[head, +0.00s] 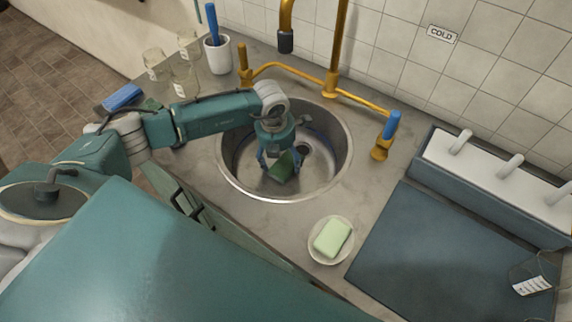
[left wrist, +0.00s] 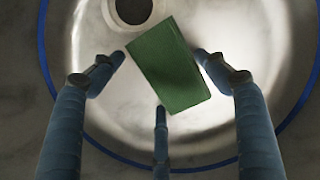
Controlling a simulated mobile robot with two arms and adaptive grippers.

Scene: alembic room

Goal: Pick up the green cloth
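The green cloth (head: 285,166) is a small, flat, rectangular green piece in the round metal sink (head: 232,172). In the left wrist view the cloth (left wrist: 168,65) lies at a slant beside the drain, between my fingertips. My left gripper (head: 279,163) points down into the sink over the cloth. In the left wrist view its three blue fingers (left wrist: 161,72) are spread around the cloth, two at its sides and one at its near edge. The fingers look open; whether any fingertip touches the cloth is hard to tell. My right gripper is not in view.
A brass tap (head: 333,82) with a blue handle stands behind the sink. A soap on a dish (head: 332,238) sits at the front right. Glass jars (head: 185,75), a white cup (head: 217,54) and a blue brush (head: 122,97) are at the left. A dark board (head: 440,255) lies right.

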